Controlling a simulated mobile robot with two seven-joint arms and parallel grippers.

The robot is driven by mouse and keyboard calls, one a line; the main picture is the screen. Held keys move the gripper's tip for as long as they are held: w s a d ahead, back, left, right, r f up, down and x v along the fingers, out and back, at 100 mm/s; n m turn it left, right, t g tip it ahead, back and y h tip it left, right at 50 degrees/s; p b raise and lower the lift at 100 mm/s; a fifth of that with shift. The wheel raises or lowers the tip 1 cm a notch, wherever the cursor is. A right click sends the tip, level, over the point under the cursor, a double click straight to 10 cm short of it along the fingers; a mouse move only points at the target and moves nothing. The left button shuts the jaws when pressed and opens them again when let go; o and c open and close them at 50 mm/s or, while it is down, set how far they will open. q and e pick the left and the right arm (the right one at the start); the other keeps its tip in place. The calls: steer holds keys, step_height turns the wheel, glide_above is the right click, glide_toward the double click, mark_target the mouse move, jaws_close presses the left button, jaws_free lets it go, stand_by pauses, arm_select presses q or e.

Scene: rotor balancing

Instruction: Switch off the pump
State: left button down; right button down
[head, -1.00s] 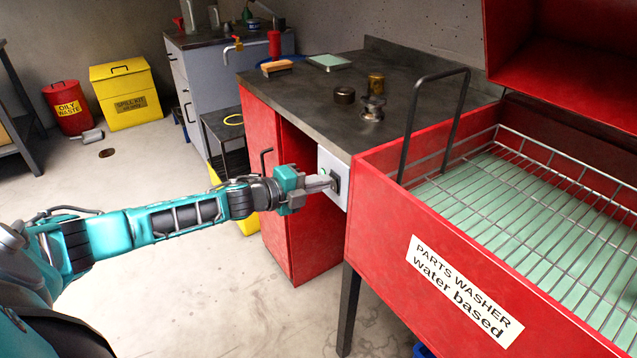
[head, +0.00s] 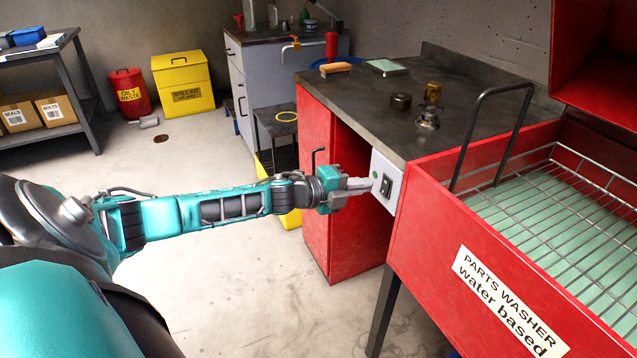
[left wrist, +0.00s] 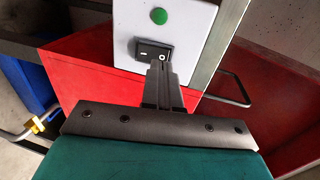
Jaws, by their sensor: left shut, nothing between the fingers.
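The pump's black rocker switch (head: 386,185) sits on a pale switch box (head: 389,168) at the front of the red parts washer (head: 440,215). In the left wrist view the rocker (left wrist: 156,50) has a line mark on its left and a round mark on its right, below a green round indicator (left wrist: 158,16). I cannot tell which side is pressed or whether the indicator is lit. My left gripper (head: 371,184) is shut and empty, its fingertips just in front of the rocker with a small gap in the head view. My right gripper is not in view.
A wire handle (head: 485,125) rises from the washer basket. The dark bench top (head: 460,95) holds metal parts and a brush. A yellow spill bin (head: 185,85) and a red oily-waste can (head: 128,92) stand at the back.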

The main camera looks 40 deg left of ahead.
arm_select(q)
steer(key=r+p+v, duration=0.1)
steer(key=r+v, duration=0.1)
steer(key=v, duration=0.8)
steer(key=shift+r+p, duration=0.2)
steer(key=shift+p, duration=0.1)
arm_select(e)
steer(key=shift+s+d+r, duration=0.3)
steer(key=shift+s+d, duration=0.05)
arm_select(q)
steer(key=shift+w, duration=0.1)
steer(key=s+d+f+n+g+y+p, duration=0.2)
steer(key=s+d+f+n, duration=0.5)
steer(key=d+n, duration=0.3)
steer(key=s+d+f+n+g+y+p, duration=0.1)
steer(key=s+d+f+n+y, duration=0.1)
steer(key=s+d+f+n, duration=0.5)
steer(key=s+d+n, duration=0.3)
steer(key=d, duration=0.1)
steer(key=shift+d+g+p, duration=0.35)
steer(key=shift+g+p, duration=0.05)
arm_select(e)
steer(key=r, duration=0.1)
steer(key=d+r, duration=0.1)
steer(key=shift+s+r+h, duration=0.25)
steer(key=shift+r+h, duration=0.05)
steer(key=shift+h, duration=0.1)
arm_select(q)
steer(key=shift+s, duration=0.15)
